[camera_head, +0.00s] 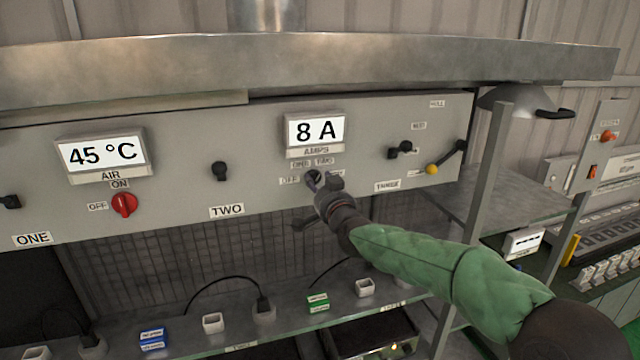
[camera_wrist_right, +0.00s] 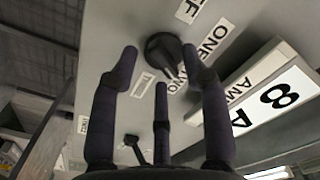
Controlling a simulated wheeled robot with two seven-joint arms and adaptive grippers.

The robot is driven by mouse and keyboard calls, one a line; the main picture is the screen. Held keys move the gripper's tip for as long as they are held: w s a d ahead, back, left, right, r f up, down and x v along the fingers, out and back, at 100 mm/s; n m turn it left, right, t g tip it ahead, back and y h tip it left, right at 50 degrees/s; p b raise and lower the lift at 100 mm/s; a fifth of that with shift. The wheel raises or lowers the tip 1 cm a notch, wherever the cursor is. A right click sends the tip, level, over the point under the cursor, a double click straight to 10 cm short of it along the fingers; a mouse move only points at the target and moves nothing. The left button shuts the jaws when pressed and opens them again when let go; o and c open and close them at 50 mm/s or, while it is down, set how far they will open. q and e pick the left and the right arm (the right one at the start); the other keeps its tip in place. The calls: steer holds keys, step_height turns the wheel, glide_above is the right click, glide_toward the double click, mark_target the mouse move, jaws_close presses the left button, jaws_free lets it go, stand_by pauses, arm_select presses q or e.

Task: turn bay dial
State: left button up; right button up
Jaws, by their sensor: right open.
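The small black bay dial (camera_head: 314,177) sits on the grey panel below the AMPS display, with ONE and TWO labels around it. It also shows in the right wrist view (camera_wrist_right: 162,47), with its pointer towards the fingers. The AMPS display (camera_head: 317,130) reads 8 A. My right gripper (camera_head: 325,186) is at the dial and partly covers it. In the right wrist view its open fingers (camera_wrist_right: 165,72) stand on either side of the dial, with a third finger below. I cannot tell whether they touch it. My left gripper is not in view.
An AIR display (camera_head: 103,153) reads 45 °C above a red knob (camera_head: 124,204). A black knob (camera_head: 220,171) is above label TWO. Below runs a shelf (camera_head: 190,329) with sockets and cables. A post (camera_head: 480,205) stands right.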

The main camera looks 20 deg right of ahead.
steer(key=shift+s, duration=0.1)
jaws_close()
steer(key=m+b, duration=0.2)
steer(key=b, duration=0.1)
steer(key=shift+f, duration=0.15)
steer(key=m+b, duration=0.2)
steer(key=m, duration=0.1)
steer(key=shift+a+f, duration=0.1)
steer(key=m+b, duration=0.2)
steer(key=m, duration=0.1)
steer(key=shift+m, duration=0.3)
steer(key=shift+a+m+b, duration=0.1)
steer(key=shift+m+b, duration=0.45)
steer(key=shift+m, duration=1.05)
